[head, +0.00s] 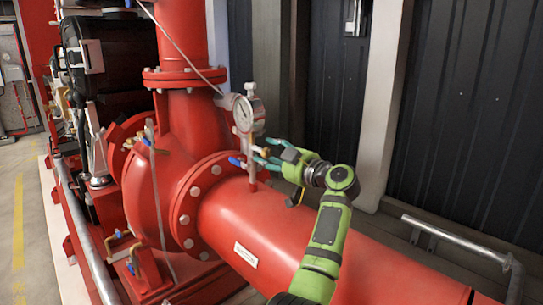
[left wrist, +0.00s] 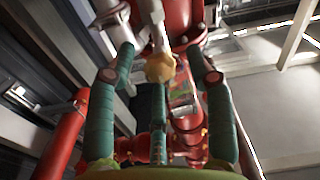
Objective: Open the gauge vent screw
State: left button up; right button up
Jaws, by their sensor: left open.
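The pressure gauge (head: 243,113) has a round white dial and stands on thin pipework above the red pump pipe. A small brass-coloured fitting (head: 265,151), apparently the vent screw, sticks out to the right below it. My left gripper (head: 268,154) is open, its teal fingers pointing left at this fitting. My right gripper is not in view.
A blue-handled valve (head: 236,161) sits just left of my left gripper, on the gauge pipework. The big red pipe (head: 270,225) runs below. Dark wall panels (head: 460,120) stand behind, and a grey handrail (head: 455,238) is at the right.

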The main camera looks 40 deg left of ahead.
pick_arm(q)
grip_shut()
